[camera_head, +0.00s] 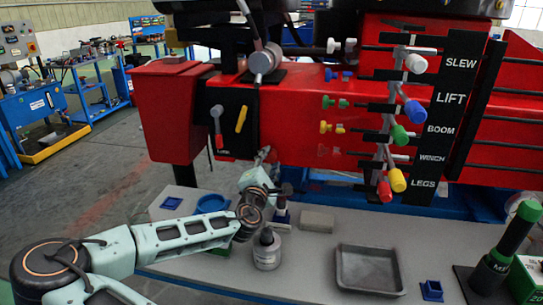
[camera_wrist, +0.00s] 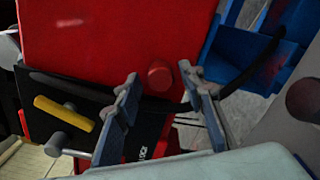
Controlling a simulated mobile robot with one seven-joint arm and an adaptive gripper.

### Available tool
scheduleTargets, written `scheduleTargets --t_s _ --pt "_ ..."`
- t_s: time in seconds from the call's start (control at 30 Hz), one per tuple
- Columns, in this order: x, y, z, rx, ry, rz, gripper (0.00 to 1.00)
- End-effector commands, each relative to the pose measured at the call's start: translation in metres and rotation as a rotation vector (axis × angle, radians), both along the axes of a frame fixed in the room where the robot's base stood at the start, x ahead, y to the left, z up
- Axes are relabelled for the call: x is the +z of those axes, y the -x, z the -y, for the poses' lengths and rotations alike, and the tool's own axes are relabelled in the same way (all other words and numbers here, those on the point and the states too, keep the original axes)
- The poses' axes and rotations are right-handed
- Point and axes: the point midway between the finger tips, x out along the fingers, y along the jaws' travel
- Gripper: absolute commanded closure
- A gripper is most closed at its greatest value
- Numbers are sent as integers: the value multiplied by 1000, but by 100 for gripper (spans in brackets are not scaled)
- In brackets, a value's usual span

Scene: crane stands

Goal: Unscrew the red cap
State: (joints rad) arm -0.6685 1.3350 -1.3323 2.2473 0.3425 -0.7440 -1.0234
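A round red cap (camera_wrist: 160,75) sticks out from the red panel (camera_wrist: 95,40) of the crane stand in the wrist view. My gripper (camera_wrist: 159,73) is open, with one finger on each side of the cap in the picture. I see nothing held between the fingers, and I cannot tell how far the cap is from the fingertips. In the head view my gripper is small and partly hidden by my wrist, near the lower edge of the red crane body (camera_head: 295,130).
A yellow handle (camera_wrist: 63,113) on a black plate sits left of my gripper. Levers with coloured knobs, including a yellow knob (camera_head: 397,180), stand at the right. The grey table (camera_head: 310,265) below holds a bottle (camera_head: 267,250), an empty tray (camera_head: 369,291) and a block (camera_head: 317,221).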

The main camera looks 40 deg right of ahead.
Motion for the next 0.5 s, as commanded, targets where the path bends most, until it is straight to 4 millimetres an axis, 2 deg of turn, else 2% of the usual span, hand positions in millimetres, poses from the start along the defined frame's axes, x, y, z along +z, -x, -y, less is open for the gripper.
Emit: scheduleTargets --t_s 0.03,0.33,0.5 --pt "0 0 0 0 0 0 68" --pt "0 0 0 0 1 -1 100" --pt "0 0 0 0 1 0 100"
